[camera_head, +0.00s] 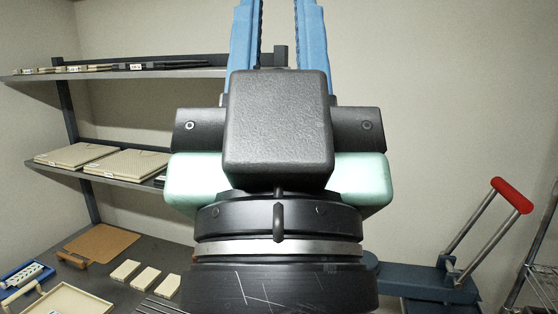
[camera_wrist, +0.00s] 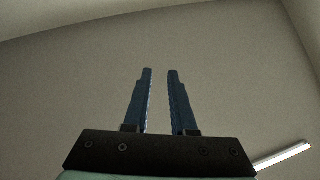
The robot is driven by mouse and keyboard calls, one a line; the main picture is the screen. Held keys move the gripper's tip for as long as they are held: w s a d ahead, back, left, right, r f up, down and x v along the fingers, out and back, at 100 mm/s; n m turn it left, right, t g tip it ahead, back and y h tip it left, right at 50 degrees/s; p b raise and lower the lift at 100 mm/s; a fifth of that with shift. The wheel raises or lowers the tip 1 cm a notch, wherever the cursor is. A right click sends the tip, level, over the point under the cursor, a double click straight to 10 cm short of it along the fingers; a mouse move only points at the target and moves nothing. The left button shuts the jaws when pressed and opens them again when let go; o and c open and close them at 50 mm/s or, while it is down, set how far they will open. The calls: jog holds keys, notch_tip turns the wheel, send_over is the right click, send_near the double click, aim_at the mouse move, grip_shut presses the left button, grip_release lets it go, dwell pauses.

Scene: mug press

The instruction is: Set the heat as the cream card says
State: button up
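My gripper (camera_head: 277,20) fills the middle of the head view, pointing up, with its blue fingers apart and running out of the top of the picture. In the wrist view my gripper (camera_wrist: 160,75) shows two blue fingers with a clear, empty gap between them. No cream card can be singled out; several small cream blocks or cards (camera_head: 147,278) lie on the dark bench at the lower left, with no readable writing. A dark blue press-like device (camera_head: 425,283) with a red-gripped lever (camera_head: 512,195) stands at the right, partly hidden by my arm. No heat control is visible.
A dark shelf rack (camera_head: 110,76) at the left holds flat cream boxes (camera_head: 127,162). A wire rack (camera_head: 540,280) stands at the right edge. The wrist view shows bare wall or ceiling and a light bar (camera_wrist: 283,155).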

grip_shut()
dwell(1.1)
